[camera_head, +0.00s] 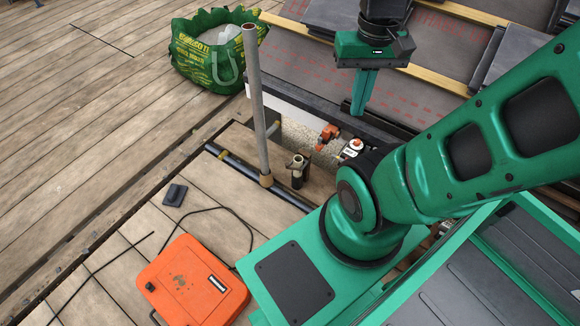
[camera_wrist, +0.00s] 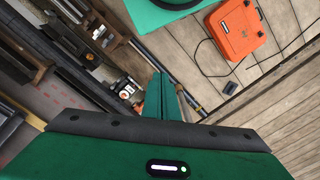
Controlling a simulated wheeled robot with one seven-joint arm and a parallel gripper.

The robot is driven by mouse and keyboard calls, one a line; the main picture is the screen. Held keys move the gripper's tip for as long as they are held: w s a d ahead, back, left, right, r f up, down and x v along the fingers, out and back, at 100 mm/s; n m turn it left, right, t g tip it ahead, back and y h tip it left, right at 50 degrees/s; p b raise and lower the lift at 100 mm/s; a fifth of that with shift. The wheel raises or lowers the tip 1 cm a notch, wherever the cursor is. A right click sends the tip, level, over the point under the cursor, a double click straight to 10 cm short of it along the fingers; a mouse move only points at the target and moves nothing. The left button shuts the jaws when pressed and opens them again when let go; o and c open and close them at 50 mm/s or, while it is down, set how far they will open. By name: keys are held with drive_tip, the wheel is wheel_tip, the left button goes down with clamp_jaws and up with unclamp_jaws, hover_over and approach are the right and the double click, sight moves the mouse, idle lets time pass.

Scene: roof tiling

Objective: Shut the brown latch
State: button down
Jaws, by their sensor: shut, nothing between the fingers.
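My gripper (camera_head: 360,112) points down over the dark edge of the tiled roof in the head view, its two green fingers together and nothing between them. The fingers also show shut in the wrist view (camera_wrist: 162,95). I cannot make out the brown latch with certainty. A small orange-brown fitting (camera_head: 328,134) sits by the pale wall strip, below and left of my gripper and apart from it.
The grey pole (camera_head: 254,95) stands left of my gripper. A dark flask-like object (camera_head: 298,172) stands near it. A green bag (camera_head: 214,50) and an orange case (camera_head: 193,281) with a black cable lie on the plank deck. Roof tiles (camera_head: 440,48) rise behind.

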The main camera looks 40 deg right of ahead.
drive_tip(key=w+d+f, duration=0.3)
drive_tip(key=w+f, duration=0.1)
drive_tip(key=w, duration=0.3)
drive_tip(key=w+d+f, duration=0.4)
drive_tip(key=w+f, duration=0.1)
drive_tip(key=w, duration=0.2)
drive_tip(key=w+d+f+t+y, duration=0.1)
drive_tip(key=w+d+f, duration=0.1)
drive_tip(key=w+f, duration=0.35)
drive_tip(key=w+d+f+t+y, duration=0.1)
drive_tip(key=w+d+f, duration=0.2)
drive_tip(key=f, duration=0.6)
wheel_tip(320, 180, down, 38)
drive_tip(key=m+t, duration=0.7)
drive_tip(key=m, duration=0.1)
drive_tip(key=w+a+r+x, duration=0.1)
drive_tip(key=x, duration=1.1)
drive_tip(key=shift+w, duration=0.45)
